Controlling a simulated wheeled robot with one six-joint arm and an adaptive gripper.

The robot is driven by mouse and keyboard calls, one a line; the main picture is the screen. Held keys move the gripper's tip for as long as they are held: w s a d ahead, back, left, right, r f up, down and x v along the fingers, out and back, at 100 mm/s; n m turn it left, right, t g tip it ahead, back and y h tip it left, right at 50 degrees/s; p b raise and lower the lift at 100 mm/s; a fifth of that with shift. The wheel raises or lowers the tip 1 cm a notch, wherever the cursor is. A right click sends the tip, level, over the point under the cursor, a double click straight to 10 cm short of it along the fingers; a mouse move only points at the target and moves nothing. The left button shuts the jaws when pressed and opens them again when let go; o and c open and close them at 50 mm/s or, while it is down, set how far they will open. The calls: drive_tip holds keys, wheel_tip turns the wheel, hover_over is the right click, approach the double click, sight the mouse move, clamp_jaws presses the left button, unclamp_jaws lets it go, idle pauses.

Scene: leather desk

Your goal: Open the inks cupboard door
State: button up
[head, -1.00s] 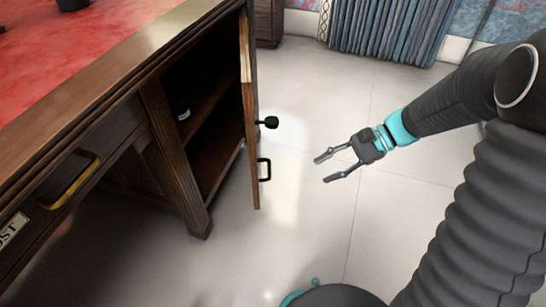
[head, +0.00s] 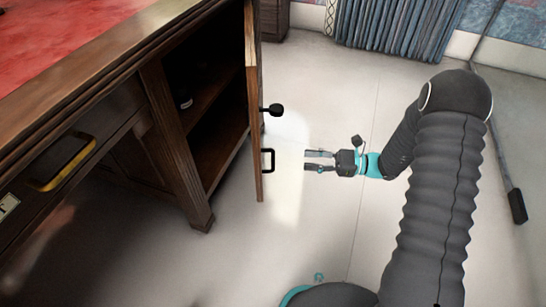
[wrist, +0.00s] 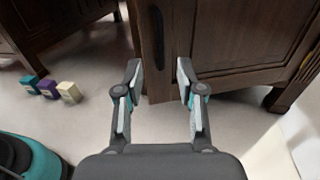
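The cupboard door (head: 254,120) stands swung outward from the wooden desk, seen nearly edge-on in the head view, and the shelves behind it show. A black bar handle (head: 267,161) is on its outer face, with a black knob (head: 272,110) above it. In the wrist view the door's dark wood (wrist: 143,60) and upright handle (wrist: 158,30) lie ahead, between the finger directions. My gripper (head: 306,160) is open and empty, right of the handle, pointing left at it with a gap between. Its spread fingertips (wrist: 158,68) also show in the wrist view.
The desk's red top (head: 60,40) and a brass-handled drawer (head: 65,160) are at left. A dark bottle (head: 186,99) stands inside the cupboard. Teal, purple and cream blocks (wrist: 47,88) show at left in the wrist view. The floor (head: 320,215) around the gripper is clear.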

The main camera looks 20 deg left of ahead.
sight(273, 168)
drive_tip(key=a, duration=0.4)
drive_tip(key=s+a, duration=0.1)
drive_tip(key=a, duration=0.2)
drive_tip(key=s+a, duration=0.1)
drive_tip(key=a, duration=0.3)
drive_tip(key=shift+a+b, duration=0.3)
drive_tip(key=shift+b, duration=0.1)
drive_tip(key=shift+w, duration=0.1)
clamp_jaws()
